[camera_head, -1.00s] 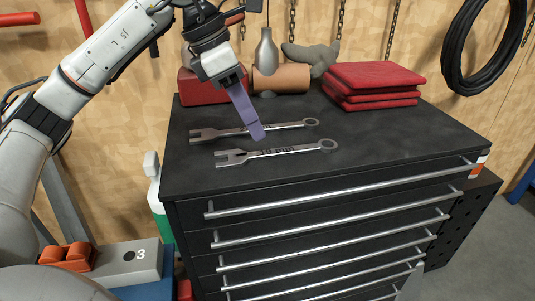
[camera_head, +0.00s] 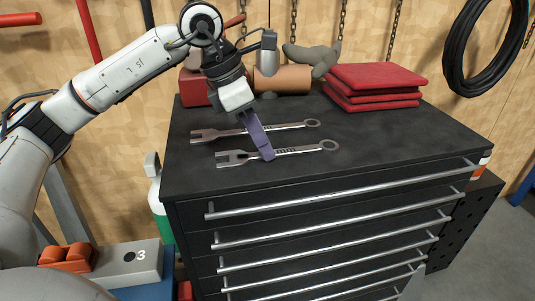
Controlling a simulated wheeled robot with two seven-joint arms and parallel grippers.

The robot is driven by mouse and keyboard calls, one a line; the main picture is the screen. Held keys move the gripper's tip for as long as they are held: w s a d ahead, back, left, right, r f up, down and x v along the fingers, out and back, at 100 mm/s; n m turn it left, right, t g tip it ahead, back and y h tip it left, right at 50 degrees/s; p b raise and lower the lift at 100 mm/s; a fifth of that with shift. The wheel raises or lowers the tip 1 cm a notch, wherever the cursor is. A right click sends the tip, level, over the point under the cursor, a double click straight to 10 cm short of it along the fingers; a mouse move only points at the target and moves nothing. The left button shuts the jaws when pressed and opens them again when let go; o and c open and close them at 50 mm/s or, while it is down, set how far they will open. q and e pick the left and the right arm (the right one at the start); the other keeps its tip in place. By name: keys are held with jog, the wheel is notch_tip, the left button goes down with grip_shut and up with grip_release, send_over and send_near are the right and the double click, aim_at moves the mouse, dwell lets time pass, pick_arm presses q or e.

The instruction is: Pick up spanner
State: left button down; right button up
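Two grey metal spanners lie side by side on the black top of the tool cabinet (camera_head: 400,135). The nearer spanner (camera_head: 300,150) has its open jaw at the left and its ring at the right. The farther spanner (camera_head: 290,126) lies just behind it, pointing the same way. My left gripper (camera_head: 267,155) reaches down from the upper left, its purple finger crossing both spanners in the picture, its tip at the nearer spanner's shaft. Only one finger shows clearly, so its opening and any contact cannot be told. My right gripper is out of view.
Folded red cloths (camera_head: 375,84) lie at the back right of the top. A brown cylinder (camera_head: 283,80), a red box (camera_head: 196,88) and a grey glove-like item (camera_head: 312,56) stand behind the spanners. The right part of the top is clear. Drawer handles line the front.

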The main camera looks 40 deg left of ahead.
pick_arm(q)
notch_tip(320, 180, up, 10)
jog(key=p, duration=0.1)
dwell(0.6)
dwell(0.7)
